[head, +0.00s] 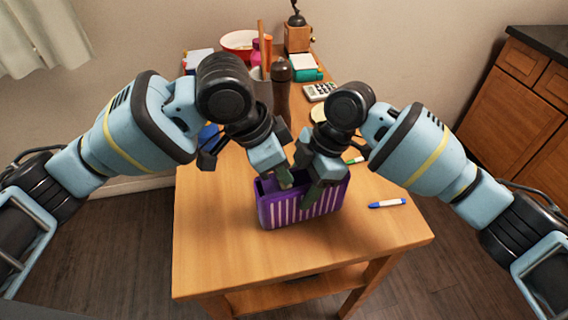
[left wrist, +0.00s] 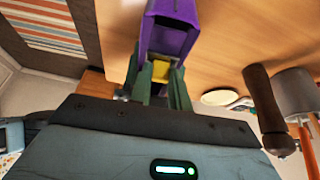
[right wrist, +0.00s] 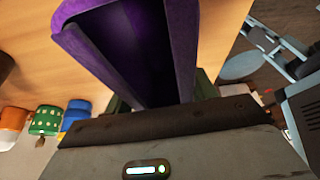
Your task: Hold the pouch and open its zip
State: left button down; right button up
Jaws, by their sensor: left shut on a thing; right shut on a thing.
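The purple pouch (head: 300,212) with white stripes stands upright on the wooden table, below both grippers. Its top gapes at the left in the head view, and its dark inside shows in the right wrist view (right wrist: 130,45). My left gripper (head: 286,181) is at the pouch's top edge. In the left wrist view its green fingers are shut on a small yellow tab (left wrist: 160,75), seemingly the zip pull, beside the pouch (left wrist: 168,38). My right gripper (head: 312,194) is shut on the pouch near its middle; its fingertips are largely hidden in its wrist view.
A blue-capped marker (head: 387,203) lies right of the pouch. A dark brown mill (head: 281,92), a calculator (head: 319,91), a red-rimmed bowl (head: 239,42) and a grinder (head: 298,35) stand towards the back. The table front (head: 225,255) is clear.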

pick_arm(q)
jog(key=a, duration=0.1)
jog(key=s+a, duration=0.1)
jog(key=a, duration=0.1)
jog(key=shift+s+a, duration=0.3)
jog(key=shift+a, duration=0.1)
pick_arm(e)
jog(key=shift+d, duration=0.1)
pick_arm(q)
jog(key=c, duration=1.3)
grip_release()
jog(key=v, duration=1.2)
